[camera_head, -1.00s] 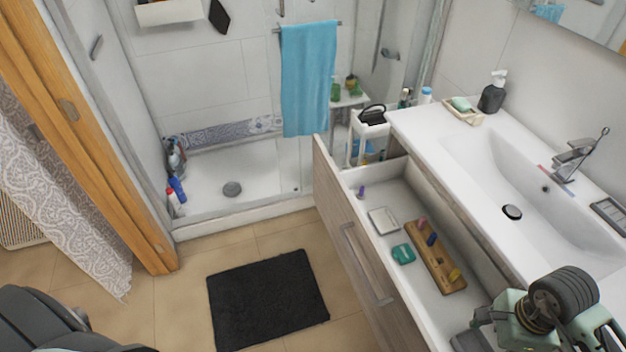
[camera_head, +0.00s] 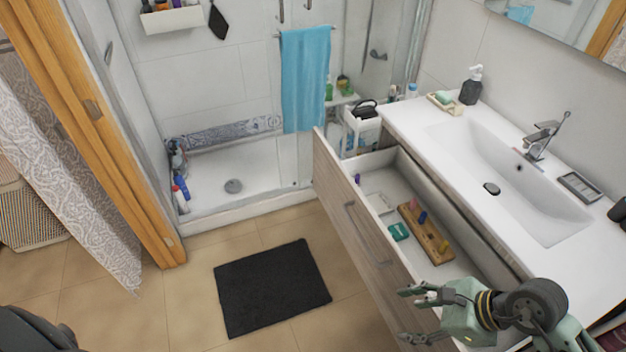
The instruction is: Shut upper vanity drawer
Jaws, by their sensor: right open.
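The upper vanity drawer (camera_head: 345,215) is pulled out under the white washbasin top. It has a wood-look front and a long metal handle (camera_head: 366,236). Inside lie a wooden holder (camera_head: 426,234) with colored pegs, a teal item (camera_head: 399,231), a white box (camera_head: 380,203) and a small purple item (camera_head: 357,180). My right gripper (camera_head: 413,316) is open and empty at the near end of the drawer, its fingers pointing left by the front panel. I cannot tell whether it touches the drawer. My left gripper is not in view.
The washbasin (camera_head: 500,170) stands above the drawer, with a soap dish (camera_head: 444,103) and a dark dispenser (camera_head: 471,87) on its top. A white cart (camera_head: 360,130) is just beyond the drawer. A black mat (camera_head: 272,287) lies on the otherwise clear floor left of it.

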